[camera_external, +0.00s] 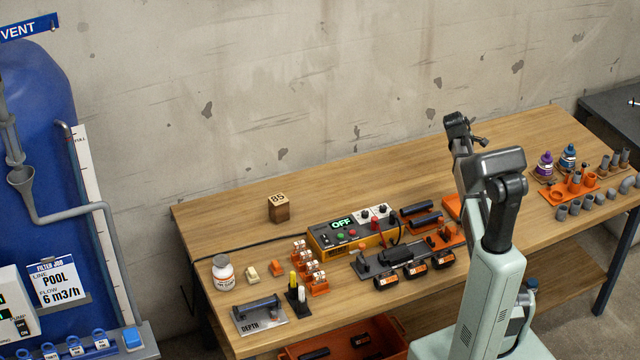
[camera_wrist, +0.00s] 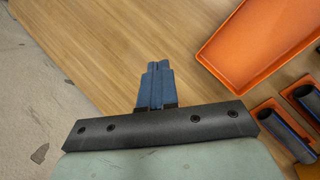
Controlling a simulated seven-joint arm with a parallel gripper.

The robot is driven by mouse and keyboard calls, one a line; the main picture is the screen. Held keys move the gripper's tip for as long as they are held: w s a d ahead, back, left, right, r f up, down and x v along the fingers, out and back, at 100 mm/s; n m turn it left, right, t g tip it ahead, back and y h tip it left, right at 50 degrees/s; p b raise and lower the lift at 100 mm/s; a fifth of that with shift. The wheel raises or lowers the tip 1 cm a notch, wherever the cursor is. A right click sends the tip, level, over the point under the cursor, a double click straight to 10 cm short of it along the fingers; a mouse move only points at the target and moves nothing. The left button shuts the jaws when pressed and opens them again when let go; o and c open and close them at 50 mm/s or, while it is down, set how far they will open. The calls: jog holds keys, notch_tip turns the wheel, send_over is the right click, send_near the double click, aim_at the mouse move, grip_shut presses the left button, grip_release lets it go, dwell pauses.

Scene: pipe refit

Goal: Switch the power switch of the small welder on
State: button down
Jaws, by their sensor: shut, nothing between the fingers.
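The welder is not in the wrist view. My gripper (camera_external: 483,141) is raised above the back of the bench, right of the welder and well apart from it. In the wrist view my blue gripper fingers (camera_wrist: 157,72) are together and empty, over bare wood.
An orange tray (camera_wrist: 262,40) lies beside my gripper in the wrist view, with dark cylinders in orange holders (camera_wrist: 297,97) near it. Orange clamps (camera_external: 313,270), a wooden block (camera_external: 279,208) and a black fixture (camera_external: 398,256) surround the welder.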

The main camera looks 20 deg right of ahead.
jog(key=w+a+r+n+t+y, duration=0.1)
jog(key=w+a+r+n, duration=0.15)
jog(key=a, duration=1.35)
notch_tip(320, 180, up, 5)
jog(key=n+y, duration=0.5)
jog(key=n, duration=0.2)
send_over(324, 236)
jog(key=s, duration=0.2)
jog(key=shift+s+a+r, duration=0.1)
jog(key=shift+s, duration=0.05)
jog(key=f, duration=0.4)
jog(key=w+f, duration=0.1)
jog(key=f, duration=0.4)
jog(key=w+f, duration=0.1)
jog(key=f, duration=0.4)
